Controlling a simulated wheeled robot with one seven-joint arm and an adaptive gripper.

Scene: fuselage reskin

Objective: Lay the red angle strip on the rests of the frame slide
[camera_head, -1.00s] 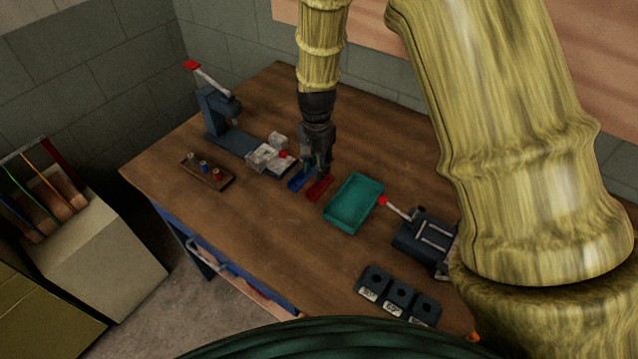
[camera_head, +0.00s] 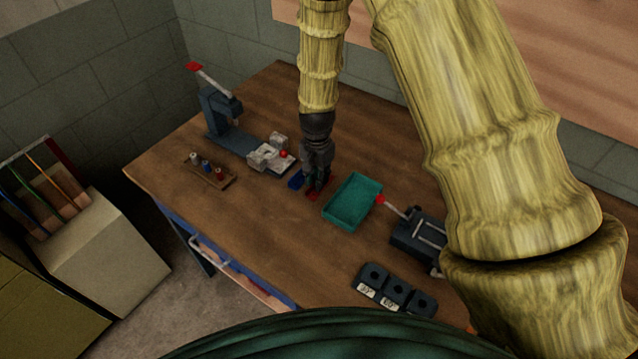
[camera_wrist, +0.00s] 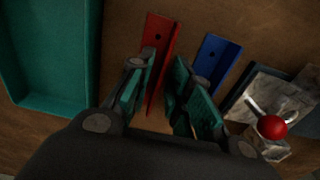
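The red angle strip (camera_head: 313,196) lies on the wooden table, left of the teal tray. In the wrist view the red strip (camera_wrist: 159,38) runs between my finger pads, closer to the left one. My gripper (camera_head: 316,186) is low over it and hides part of it. In the wrist view my gripper (camera_wrist: 164,62) has its fingers apart, with a gap beside the strip. What looks like the frame slide (camera_head: 266,158), pale grey blocks with a red knob, stands up-left of the gripper. Its blocks also show in the wrist view (camera_wrist: 283,98); its rests are not clear.
A blue strip (camera_head: 296,181) lies close left of the red one. The teal tray (camera_head: 353,202) is close right. A lever press (camera_head: 219,112), a small peg rack (camera_head: 209,171), a clamp-like device (camera_head: 418,236) and dark labelled blocks (camera_head: 396,289) stand around. The front middle table is clear.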

